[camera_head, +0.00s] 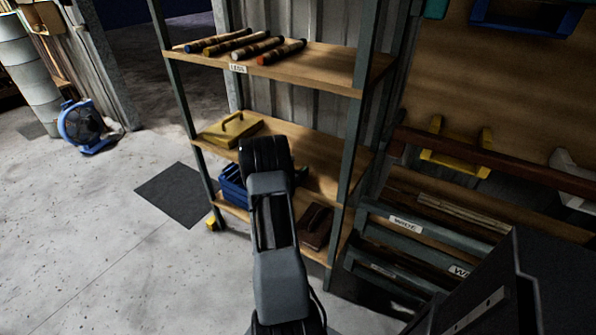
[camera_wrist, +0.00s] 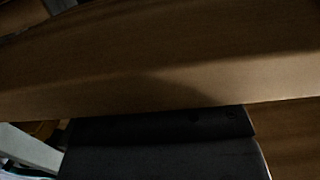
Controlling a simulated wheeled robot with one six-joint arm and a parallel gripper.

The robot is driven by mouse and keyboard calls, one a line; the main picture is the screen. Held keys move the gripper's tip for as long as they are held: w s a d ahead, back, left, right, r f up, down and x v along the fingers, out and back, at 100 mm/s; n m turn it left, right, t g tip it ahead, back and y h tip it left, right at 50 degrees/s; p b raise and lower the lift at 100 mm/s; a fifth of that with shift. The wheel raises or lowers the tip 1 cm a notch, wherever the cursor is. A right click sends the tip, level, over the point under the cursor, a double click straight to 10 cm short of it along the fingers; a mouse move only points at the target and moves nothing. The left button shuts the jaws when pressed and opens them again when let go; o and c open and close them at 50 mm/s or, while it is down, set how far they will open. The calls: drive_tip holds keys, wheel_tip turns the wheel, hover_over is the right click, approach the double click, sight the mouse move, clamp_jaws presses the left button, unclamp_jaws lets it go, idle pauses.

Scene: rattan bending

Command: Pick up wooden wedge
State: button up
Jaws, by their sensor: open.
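No piece shows that I can surely name as the wooden wedge. A flat yellowish piece with a raised handle (camera_head: 232,128) lies on the middle shelf, left of my arm's end. A dark reddish-brown block (camera_head: 316,226) lies on the lowest shelf, right of my arm. My arm reaches up in front of the shelf rack, and its end hides part of the middle shelf. My gripper's dark body (camera_wrist: 160,150) fills the bottom of the wrist view, close to a brown board (camera_wrist: 150,75). Its fingertips are hidden; nothing held shows.
The top shelf (camera_head: 330,68) holds several dark-tipped rods. Blue bins (camera_head: 233,187) sit low on the left of the rack. A slotted rack with long strips (camera_head: 430,235) stands to the right. A blue fan (camera_head: 84,127) stands on open floor at the left.

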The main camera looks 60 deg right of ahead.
drive_tip(key=c, duration=1)
